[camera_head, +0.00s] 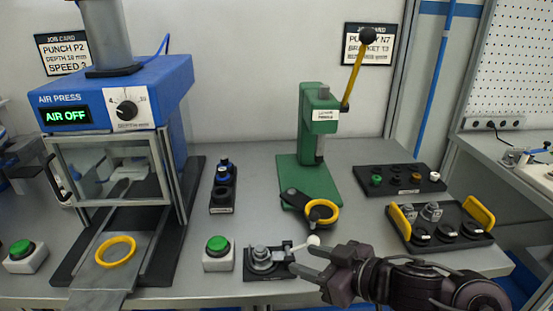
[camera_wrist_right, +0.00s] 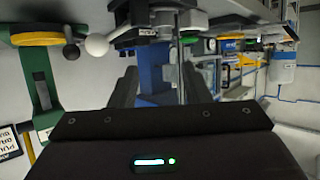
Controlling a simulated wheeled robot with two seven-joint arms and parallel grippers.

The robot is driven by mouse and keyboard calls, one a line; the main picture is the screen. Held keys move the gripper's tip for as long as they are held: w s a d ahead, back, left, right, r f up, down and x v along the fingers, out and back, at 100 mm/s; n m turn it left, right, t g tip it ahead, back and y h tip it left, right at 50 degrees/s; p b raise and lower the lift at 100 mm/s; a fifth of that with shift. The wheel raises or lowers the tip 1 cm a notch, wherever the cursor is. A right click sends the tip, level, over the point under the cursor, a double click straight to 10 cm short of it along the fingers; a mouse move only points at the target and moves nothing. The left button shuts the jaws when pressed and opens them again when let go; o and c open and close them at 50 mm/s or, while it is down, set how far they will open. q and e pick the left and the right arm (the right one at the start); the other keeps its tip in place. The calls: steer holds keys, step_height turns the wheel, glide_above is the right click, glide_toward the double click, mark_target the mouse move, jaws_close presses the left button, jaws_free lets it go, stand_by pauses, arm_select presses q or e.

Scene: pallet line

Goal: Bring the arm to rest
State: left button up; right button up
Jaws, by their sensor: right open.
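My right gripper (camera_head: 303,262) reaches in from the lower right over the front of the bench. Its dark fingers are apart, and I see nothing held between them. They are close to the white ball knob (camera_head: 313,239) on the lever of a small clamp fixture (camera_head: 264,259); I cannot tell whether they touch it. In the right wrist view the two fingers (camera_wrist_right: 160,80) stand apart, with the white knob (camera_wrist_right: 97,45) to the left of them. My left gripper does not show clearly in either view.
A blue air press (camera_head: 122,85) with a yellow ring (camera_head: 116,251) at its front stands left. A green lever press (camera_head: 297,174) is behind the gripper. A black tray (camera_head: 440,236) with yellow handles and a button panel (camera_head: 398,180) are right. Two green buttons (camera_head: 217,246) (camera_head: 21,249) line the front.

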steer(key=s+d+f+m+h, duration=0.2)
steer(key=d+f+m+h, duration=0.35)
steer(key=f+h, duration=0.2)
steer(key=s+d+f+m+g+h, duration=0.1)
steer(key=s+d+f+g, duration=0.15)
steer(key=s+f, duration=0.3)
steer(key=s+d+f+g+h, duration=0.1)
steer(key=s+f+g, duration=0.35)
steer(key=s, duration=0.25)
steer(key=s+f+p, duration=0.3)
steer(key=f, duration=2.5)
steer(key=s+d+f+g+p, duration=0.1)
steer(key=s+d+f, duration=0.1)
steer(key=s+f, duration=0.5)
steer(key=s+d+f, duration=0.2)
steer(key=s+f, duration=0.5)
steer(key=s, duration=0.4)
steer(key=shift+s+f+g+p, duration=0.35)
steer(key=shift+f+g, duration=0.05)
